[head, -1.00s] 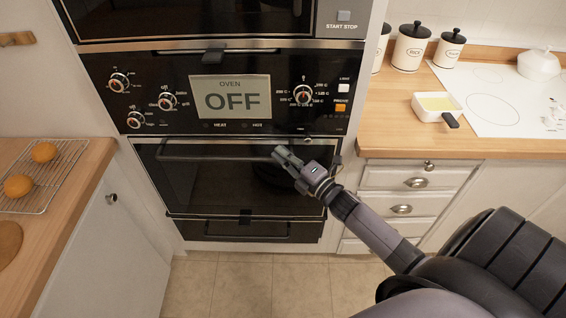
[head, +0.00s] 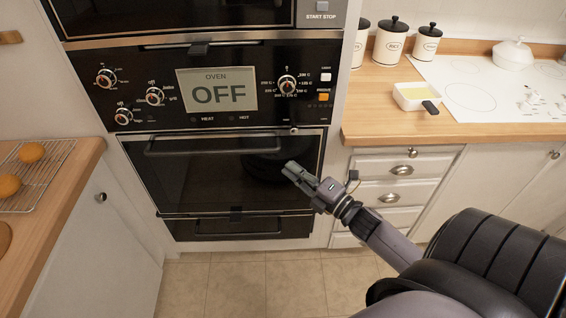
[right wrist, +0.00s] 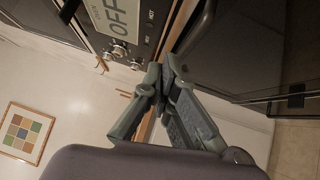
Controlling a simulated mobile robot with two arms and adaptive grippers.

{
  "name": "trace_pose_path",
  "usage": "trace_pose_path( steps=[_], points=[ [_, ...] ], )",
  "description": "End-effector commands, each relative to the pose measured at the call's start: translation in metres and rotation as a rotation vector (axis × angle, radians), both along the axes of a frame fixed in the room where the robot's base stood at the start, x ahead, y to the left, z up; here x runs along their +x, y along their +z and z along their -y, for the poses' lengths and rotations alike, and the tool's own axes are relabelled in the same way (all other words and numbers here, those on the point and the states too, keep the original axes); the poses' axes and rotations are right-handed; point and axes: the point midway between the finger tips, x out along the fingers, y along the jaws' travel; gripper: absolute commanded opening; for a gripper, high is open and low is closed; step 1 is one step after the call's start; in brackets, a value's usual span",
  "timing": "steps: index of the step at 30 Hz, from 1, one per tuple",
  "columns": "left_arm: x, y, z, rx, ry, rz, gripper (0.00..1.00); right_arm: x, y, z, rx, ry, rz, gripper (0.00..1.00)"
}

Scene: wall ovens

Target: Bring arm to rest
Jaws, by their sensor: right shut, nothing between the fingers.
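My right gripper (head: 291,170) is in front of the wall oven's lower right part in the head view. Its fingers are shut and hold nothing. They also show close together in the right wrist view (right wrist: 160,78). The oven door (head: 200,180) is closed, with a bar handle (head: 195,150) across its top. The oven display (head: 216,90) reads OFF, and the oven panel shows in the right wrist view too. My left gripper is not in view.
A wooden counter (head: 380,126) on the right carries canisters, a white dish (head: 415,97) and a white cooktop (head: 470,98). Drawers (head: 385,167) sit below it. On the left, a cooling rack (head: 50,160) with round orange-brown items stands on another counter. The tiled floor (head: 240,285) is clear.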

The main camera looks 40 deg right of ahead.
Motion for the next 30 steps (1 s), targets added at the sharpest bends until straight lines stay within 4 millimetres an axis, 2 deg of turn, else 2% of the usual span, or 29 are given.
trace_pose_path(
  steps=[3,11,13,15,17,20,21,23,24,26,27,30],
  points=[
    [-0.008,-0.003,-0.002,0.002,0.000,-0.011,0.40,-0.010,-0.001,0.002,0.000,0.000,-0.001,0.00],
    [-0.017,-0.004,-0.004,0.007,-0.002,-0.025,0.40,-0.013,0.000,0.003,0.001,0.000,0.000,0.00],
    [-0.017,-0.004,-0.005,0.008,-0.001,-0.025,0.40,-0.013,-0.006,0.004,0.013,-0.007,-0.014,0.00],
    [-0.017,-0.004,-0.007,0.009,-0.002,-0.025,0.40,-0.013,-0.024,0.008,0.050,-0.027,-0.054,0.00],
    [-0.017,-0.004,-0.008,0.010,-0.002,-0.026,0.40,-0.015,-0.050,0.013,0.106,-0.056,-0.116,0.00],
    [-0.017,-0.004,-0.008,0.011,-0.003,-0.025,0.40,-0.025,-0.115,0.022,0.245,-0.132,-0.261,0.00],
    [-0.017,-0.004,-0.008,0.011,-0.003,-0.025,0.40,-0.031,-0.144,0.023,0.309,-0.169,-0.327,0.00],
    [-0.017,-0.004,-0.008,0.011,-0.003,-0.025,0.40,-0.045,-0.189,0.024,0.405,-0.227,-0.427,0.00],
    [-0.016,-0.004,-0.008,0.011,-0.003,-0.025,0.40,-0.056,-0.218,0.022,0.465,-0.266,-0.492,0.00],
    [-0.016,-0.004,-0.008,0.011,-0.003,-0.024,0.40,-0.075,-0.260,0.017,0.556,-0.329,-0.587,0.00],
    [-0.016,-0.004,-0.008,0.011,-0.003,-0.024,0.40,-0.090,-0.287,0.013,0.611,-0.372,-0.649,0.00],
    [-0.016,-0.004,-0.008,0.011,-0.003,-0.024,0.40,-0.132,-0.350,-0.003,0.745,-0.485,-0.804,0.00]
  ],
)
